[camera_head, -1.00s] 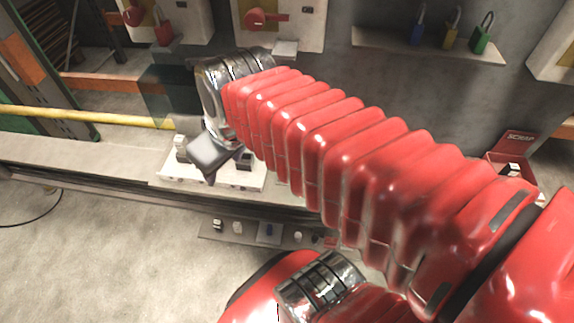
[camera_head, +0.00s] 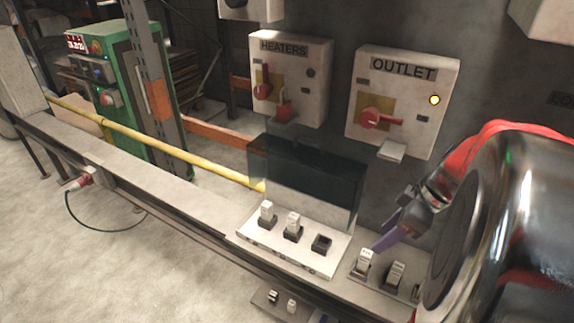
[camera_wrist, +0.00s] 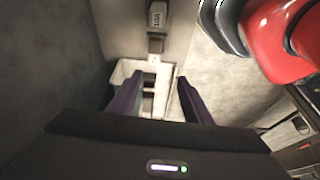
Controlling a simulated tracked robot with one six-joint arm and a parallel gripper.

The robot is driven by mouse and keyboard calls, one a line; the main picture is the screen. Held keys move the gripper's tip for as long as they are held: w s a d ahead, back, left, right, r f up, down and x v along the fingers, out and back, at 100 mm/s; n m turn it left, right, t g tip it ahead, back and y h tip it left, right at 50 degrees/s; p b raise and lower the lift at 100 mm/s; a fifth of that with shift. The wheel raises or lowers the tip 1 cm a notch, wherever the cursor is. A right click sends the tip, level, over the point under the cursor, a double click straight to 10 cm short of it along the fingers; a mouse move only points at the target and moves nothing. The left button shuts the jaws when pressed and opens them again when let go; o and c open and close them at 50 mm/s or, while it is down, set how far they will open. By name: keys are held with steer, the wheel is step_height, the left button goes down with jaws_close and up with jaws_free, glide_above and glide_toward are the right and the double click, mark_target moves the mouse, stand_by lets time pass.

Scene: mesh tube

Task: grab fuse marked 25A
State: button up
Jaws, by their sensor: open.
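In the head view a white fuse block (camera_head: 285,258) sits on the ledge, with two white fuses, a left one (camera_head: 267,212) and a middle one (camera_head: 293,222), and an empty dark socket (camera_head: 322,243). Right of it stand more fuses, a near one (camera_head: 364,260) and another (camera_head: 395,271). No 25A marking is readable. My gripper (camera_head: 393,235) hangs just above this right group, partly hidden by my arm. In the wrist view my gripper (camera_wrist: 160,80) is open and empty, with a white holder (camera_wrist: 121,74) beyond and between its fingers. A marked white fuse (camera_wrist: 157,14) shows above.
A dark translucent cover (camera_head: 305,175) stands behind the fuse block. The HEATERS box (camera_head: 312,75) and OUTLET box (camera_head: 428,100) hang on the wall. A lower shelf (camera_head: 265,299) holds small items. A yellow pipe (camera_head: 150,141) runs along the ledge.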

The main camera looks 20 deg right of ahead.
mark_target(366, 259)
steer(key=shift+s+d+f+n, duration=0.15)
steer(key=shift+s+d+f, duration=0.1)
steer(key=shift+d, duration=0.35)
steer(key=shift+s+d+f+n, duration=0.15)
steer(key=shift+s+d, duration=0.05)
steer(key=shift+d, duration=0.35)
steer(key=shift+f, duration=0.1)
steer(key=x, duration=0.7)
steer(key=shift+w+a+f, duration=0.2)
steer(key=shift+f, duration=0.05)
steer(key=shift+w+f, duration=0.1)
steer(key=shift+f, duration=0.3)
steer(key=shift+f, duration=0.1)
steer(key=shift+x, duration=2.55)
steer(key=shift+c, duration=0.2)
